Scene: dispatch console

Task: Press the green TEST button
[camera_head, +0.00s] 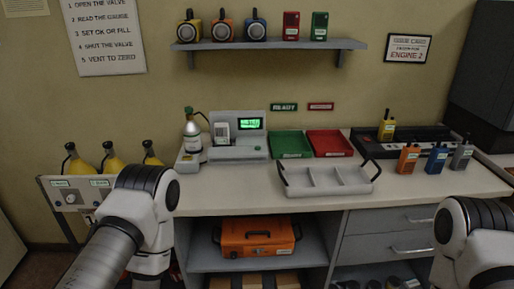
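A grey test unit (237,152) with a lit green screen (250,124) stands on the worktop, left of the green tray. A pale handheld device (221,133) is set upright in its left part. A green TEST button cannot be made out clearly at this size. White and black links of my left arm are at the lower left, in front of the worktop's left end. Links of my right arm are at the lower right edge. Neither gripper shows, so I cannot see what either one holds.
A gas cylinder (192,132) stands left of the unit. Green (291,154) and red (343,153) trays lie to its right, behind a grey divided tray (314,190). Several radios (409,158) stand at the right. The worktop (230,198) before the unit is clear.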

